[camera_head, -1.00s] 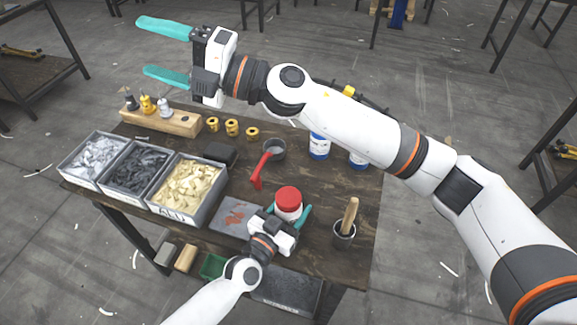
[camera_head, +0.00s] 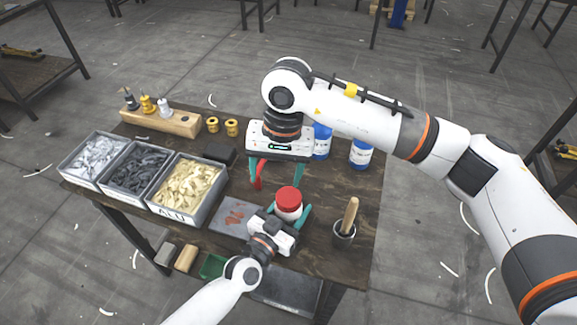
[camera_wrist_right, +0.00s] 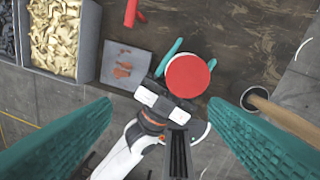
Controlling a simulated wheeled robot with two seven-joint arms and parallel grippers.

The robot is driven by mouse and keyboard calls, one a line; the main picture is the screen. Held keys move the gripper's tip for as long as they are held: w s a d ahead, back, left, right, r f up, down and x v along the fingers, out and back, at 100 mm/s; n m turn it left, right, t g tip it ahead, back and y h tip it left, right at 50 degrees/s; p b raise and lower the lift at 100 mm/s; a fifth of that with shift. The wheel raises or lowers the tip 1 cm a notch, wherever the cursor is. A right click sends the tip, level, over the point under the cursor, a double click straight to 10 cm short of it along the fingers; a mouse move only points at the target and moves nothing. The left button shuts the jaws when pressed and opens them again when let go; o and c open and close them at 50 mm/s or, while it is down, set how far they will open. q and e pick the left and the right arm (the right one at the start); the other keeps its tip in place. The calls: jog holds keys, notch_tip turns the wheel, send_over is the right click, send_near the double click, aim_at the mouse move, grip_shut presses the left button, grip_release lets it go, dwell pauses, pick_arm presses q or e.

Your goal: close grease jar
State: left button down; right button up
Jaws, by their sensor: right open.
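The grease jar (camera_head: 287,213) is white and stands upright near the table's front edge. Its red lid (camera_head: 288,196) sits on top; how tight it is cannot be told. My left gripper (camera_head: 289,212) reaches in from the front, its teal fingers on both sides of the jar, shut on it. My right gripper (camera_head: 277,184) is open and empty, pointing down above the table, behind and a little left of the jar. In the right wrist view the lid (camera_wrist_right: 187,75) shows from above, between the right gripper's spread fingers and beyond them, hiding most of the jar.
A grey plate with red smears (camera_head: 233,214) lies left of the jar. A cup with a wooden handle (camera_head: 345,230) stands to the right. Bins of parts (camera_head: 187,187) are at left. Blue-and-white cans (camera_head: 361,153) stand behind. A red-handled tool (camera_head: 259,176) is partly hidden by my right gripper.

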aim_at(289, 196)
jog(key=shift+w+d+n+t+h, duration=0.15)
jog(key=shift+w+d+n+h, duration=0.15)
jog(key=shift+d, duration=0.35)
jog(key=shift+w+d+n+t+h, duration=0.2)
jog(key=shift+d+n+h, duration=0.2)
jog(key=shift+d, duration=0.2)
jog(key=shift+f, duration=0.15)
jog(key=shift+f, duration=3.9)
jog(key=shift+c, duration=0.4)
